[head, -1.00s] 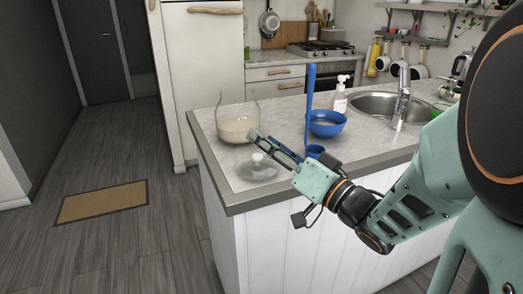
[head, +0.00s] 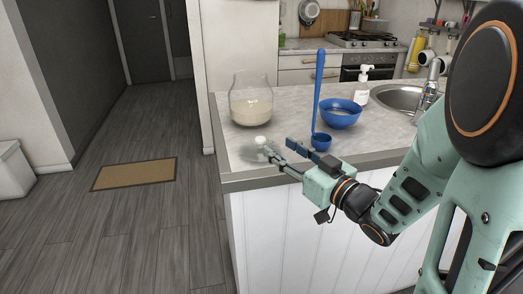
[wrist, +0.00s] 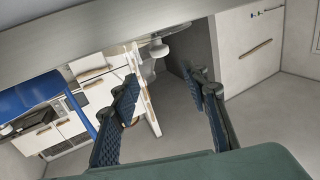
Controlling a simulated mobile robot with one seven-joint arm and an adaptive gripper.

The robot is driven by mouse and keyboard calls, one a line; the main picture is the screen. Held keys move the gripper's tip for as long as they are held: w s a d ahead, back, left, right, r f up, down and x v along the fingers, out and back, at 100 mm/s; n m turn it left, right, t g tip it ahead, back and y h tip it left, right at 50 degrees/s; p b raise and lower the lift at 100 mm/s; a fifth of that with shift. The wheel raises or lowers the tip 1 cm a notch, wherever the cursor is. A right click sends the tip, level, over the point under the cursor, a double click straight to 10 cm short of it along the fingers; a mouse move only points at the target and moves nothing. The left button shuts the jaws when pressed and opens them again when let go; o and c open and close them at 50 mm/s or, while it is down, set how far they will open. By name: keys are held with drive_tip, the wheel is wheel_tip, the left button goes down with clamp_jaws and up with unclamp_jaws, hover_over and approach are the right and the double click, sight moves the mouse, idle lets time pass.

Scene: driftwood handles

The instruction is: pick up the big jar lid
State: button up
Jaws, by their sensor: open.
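The big jar lid is clear glass with a pale round knob (head: 260,141). It lies near the left front corner of the counter, in front of the glass jar (head: 251,102). My gripper (head: 279,146) is open and empty, low over the counter, just right of the lid. One fingertip overlaps the lid's right side in the head view; I cannot tell if it touches. In the wrist view my gripper (wrist: 163,82) has its fingers spread, with the pale knob (wrist: 157,47) beyond the fingertips, roughly between them.
A blue ladle (head: 319,100) stands upright right of my gripper, close behind it. A blue bowl (head: 341,116) and a soap bottle (head: 361,88) stand farther back. The counter's front edge (head: 240,181) runs below the gripper. The sink (head: 398,97) is at the right.

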sight(263, 141)
drive_tip(key=x, duration=0.3)
drive_tip(key=shift+w+a, duration=0.3)
drive_tip(key=x, duration=0.2)
drive_tip(key=f+x, duration=0.1)
drive_tip(key=x, duration=0.1)
drive_tip(key=shift+w+a, duration=0.25)
drive_tip(key=shift+a, duration=0.1)
drive_tip(key=shift+w+a, duration=0.2)
drive_tip(key=shift+w, duration=0.1)
drive_tip(key=shift+c, duration=0.4)
clamp_jaws()
